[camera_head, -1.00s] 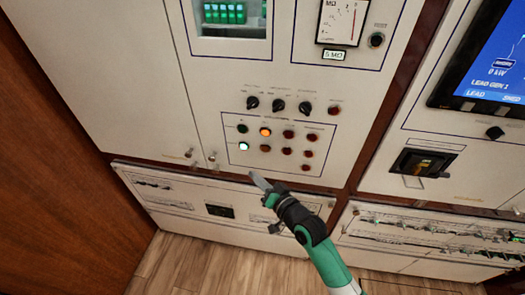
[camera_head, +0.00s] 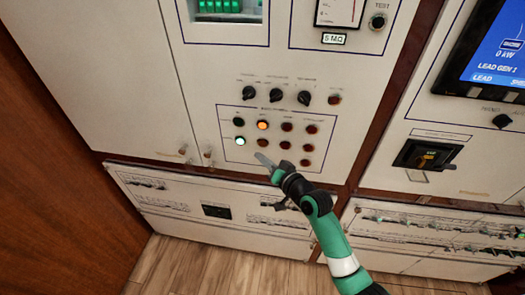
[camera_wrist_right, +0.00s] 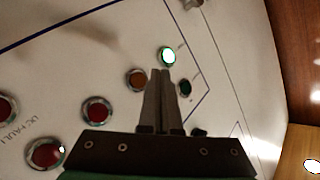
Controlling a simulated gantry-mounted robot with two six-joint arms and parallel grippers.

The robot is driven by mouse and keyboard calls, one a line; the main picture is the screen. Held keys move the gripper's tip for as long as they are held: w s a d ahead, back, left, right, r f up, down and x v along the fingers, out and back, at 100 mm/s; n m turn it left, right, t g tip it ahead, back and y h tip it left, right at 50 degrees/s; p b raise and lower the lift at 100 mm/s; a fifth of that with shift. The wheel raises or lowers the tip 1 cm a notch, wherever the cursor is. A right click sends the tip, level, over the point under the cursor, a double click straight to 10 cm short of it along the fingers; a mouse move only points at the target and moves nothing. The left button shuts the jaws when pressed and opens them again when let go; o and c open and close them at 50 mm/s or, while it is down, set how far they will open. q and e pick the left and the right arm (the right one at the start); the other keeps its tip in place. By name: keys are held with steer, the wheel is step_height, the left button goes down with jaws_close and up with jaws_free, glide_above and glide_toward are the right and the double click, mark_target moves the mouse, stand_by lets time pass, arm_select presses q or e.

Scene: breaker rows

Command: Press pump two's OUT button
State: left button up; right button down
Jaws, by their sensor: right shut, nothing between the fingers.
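The framed button group (camera_head: 270,170) sits low on the beige cabinet panel. It holds a dark button (camera_head: 238,122), an orange-lit one (camera_head: 263,125), a green-lit one (camera_head: 240,141) and several red ones (camera_head: 308,148). The labels are too small to read, so I cannot tell which is pump two's OUT button. My right gripper (camera_head: 261,158) is shut and empty, its tips just below and right of the green-lit button. In the right wrist view, the fingertips (camera_wrist_right: 160,73) appear between a brownish-red button (camera_wrist_right: 136,79) and a dark green one (camera_wrist_right: 185,88), below the lit button (camera_wrist_right: 168,56). My left gripper is not in view.
Black rotary knobs (camera_head: 276,97) stick out above the buttons. Two small latches (camera_head: 208,154) are left of the group. A black-handled breaker (camera_head: 427,154) and a screen (camera_head: 500,50) are to the right. Wood floor (camera_head: 200,265) lies below.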

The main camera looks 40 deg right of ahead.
mark_target(263, 144)
arm_select(q)
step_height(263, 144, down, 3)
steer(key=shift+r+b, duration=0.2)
steer(key=shift+b, duration=0.6)
arm_select(e)
steer(key=shift+w+d, duration=0.9)
steer(key=shift+d, duration=0.3)
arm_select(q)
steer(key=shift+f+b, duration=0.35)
arm_select(e)
steer(key=shift+w+d, duration=0.2)
steer(key=shift+d, duration=0.15)
